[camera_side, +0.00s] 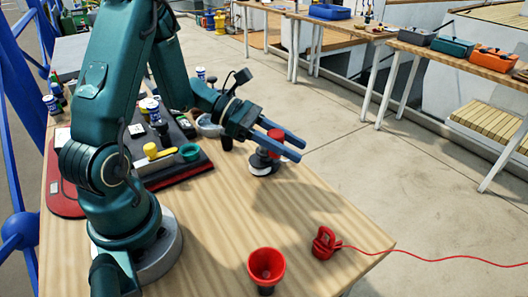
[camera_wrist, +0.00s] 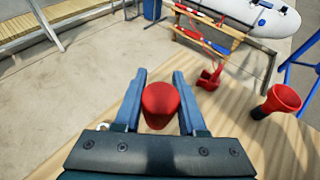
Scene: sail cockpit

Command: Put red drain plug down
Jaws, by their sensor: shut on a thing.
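The red drain plug (camera_side: 275,135) is between the two blue fingers of my gripper (camera_side: 300,149), which is shut on it. In the wrist view the red plug (camera_wrist: 160,104) sits between the fingers of my gripper (camera_wrist: 160,74), with its rounded red top toward the camera. Directly under the plug in the side view is a round dark and silver fitting (camera_side: 263,163) standing on the wooden table (camera_side: 215,215). I cannot tell whether the plug touches this fitting. The lower part of the plug is hidden by the fingers.
A red funnel-like cup (camera_side: 266,264) stands near the table's front edge. A red handled device (camera_side: 325,243) with a red cord lies at the right corner. A dark tray (camera_side: 175,165) with a yellow item and a green ring is at left. The table between is bare.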

